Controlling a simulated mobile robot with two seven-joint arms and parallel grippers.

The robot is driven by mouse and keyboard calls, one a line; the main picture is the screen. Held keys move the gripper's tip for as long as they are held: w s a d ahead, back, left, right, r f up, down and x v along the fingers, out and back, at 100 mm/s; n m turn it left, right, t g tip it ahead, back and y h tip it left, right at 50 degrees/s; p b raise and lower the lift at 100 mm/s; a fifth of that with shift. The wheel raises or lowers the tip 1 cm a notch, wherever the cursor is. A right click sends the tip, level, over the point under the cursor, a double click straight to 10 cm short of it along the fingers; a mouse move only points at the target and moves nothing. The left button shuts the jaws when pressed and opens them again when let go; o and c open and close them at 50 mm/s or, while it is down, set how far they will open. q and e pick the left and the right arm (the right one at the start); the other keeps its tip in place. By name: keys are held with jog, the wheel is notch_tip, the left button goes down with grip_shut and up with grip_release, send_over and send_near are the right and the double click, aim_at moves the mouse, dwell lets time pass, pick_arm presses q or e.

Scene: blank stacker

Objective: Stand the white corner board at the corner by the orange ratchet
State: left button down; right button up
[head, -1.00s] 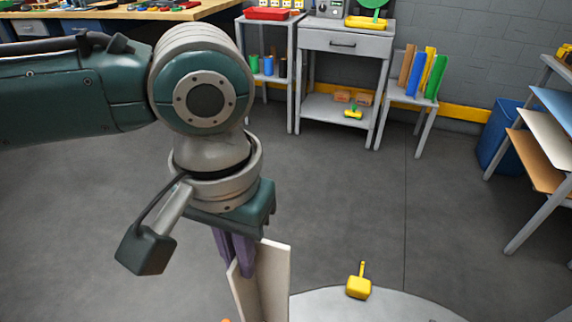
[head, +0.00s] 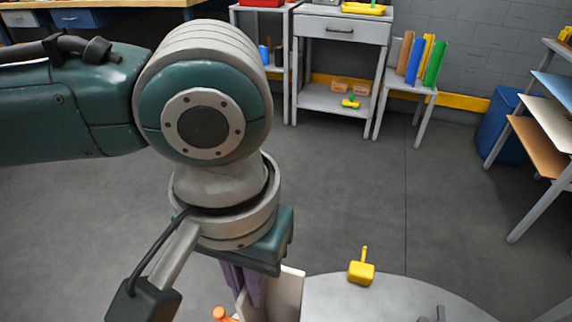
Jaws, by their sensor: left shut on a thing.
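My left gripper (head: 245,285), with purple fingers, points down and is shut on the white corner board (head: 289,293). The board is held upright, and its lower part is cut off by the bottom edge of the head view. The orange ratchet (head: 222,314) shows partly at the bottom edge, just left of the board. A pale grey rounded surface (head: 330,290) lies right of the board; I cannot tell whether the board touches it. My right gripper is not in view.
A yellow ratchet (head: 361,271) stands at the rounded surface's far edge, and a grey piece (head: 440,314) shows near the bottom. Brown, blue, yellow and green boards (head: 434,62) stand on a small table behind. Shelves (head: 540,145) stand at right. The floor between is clear.

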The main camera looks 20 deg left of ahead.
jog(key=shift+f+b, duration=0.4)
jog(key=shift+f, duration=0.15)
pick_arm(q)
jog(key=shift+s+d+f, duration=0.85)
jog(key=shift+f, duration=0.5)
jog(key=c, duration=0.9)
grip_release()
jog(key=shift+r, duration=0.1)
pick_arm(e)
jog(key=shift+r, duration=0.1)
